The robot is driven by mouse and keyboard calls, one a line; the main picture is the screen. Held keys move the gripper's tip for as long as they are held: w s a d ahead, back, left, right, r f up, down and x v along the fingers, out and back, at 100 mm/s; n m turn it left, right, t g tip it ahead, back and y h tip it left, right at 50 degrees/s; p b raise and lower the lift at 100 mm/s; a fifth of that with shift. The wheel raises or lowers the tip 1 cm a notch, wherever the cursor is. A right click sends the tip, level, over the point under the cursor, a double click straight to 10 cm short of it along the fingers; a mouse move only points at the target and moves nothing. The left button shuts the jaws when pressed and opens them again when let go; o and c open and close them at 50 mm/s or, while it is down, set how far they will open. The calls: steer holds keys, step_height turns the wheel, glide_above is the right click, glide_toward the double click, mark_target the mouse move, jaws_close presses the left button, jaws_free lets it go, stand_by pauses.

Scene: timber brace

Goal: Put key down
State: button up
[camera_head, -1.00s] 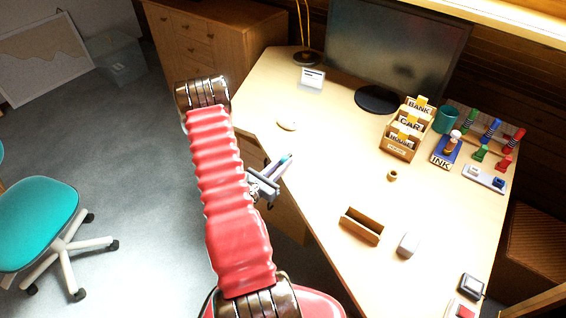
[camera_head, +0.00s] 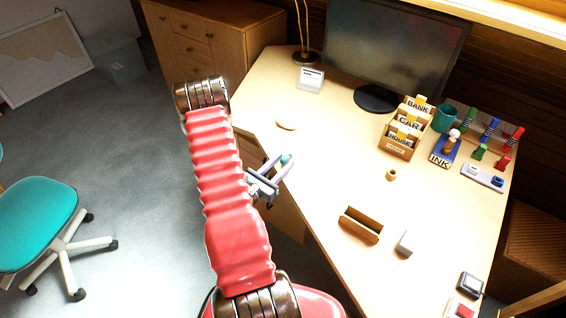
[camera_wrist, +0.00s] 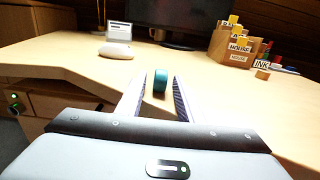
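The key shows only as a small teal, rounded piece (camera_wrist: 160,80) between my fingertips in the wrist view. It also shows in the head view (camera_head: 286,159), at the desk's left edge. The rest of the key is hidden or too small to make out. My gripper (camera_wrist: 160,88) is open, with a finger on each side of the teal piece and a gap to each. It reaches in low over the left edge of the pale desk (camera_head: 330,160). I cannot tell whether the teal piece touches the desk.
A white mouse (camera_head: 287,124) and a small card stand (camera_head: 311,79) lie beyond my gripper. A monitor (camera_head: 397,45) stands behind. The desk's middle is clear.

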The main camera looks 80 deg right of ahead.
steer(key=shift+r, duration=0.1)
steer(key=v, duration=1.2)
steer(key=shift+w, duration=0.1)
stand_by(0.6)
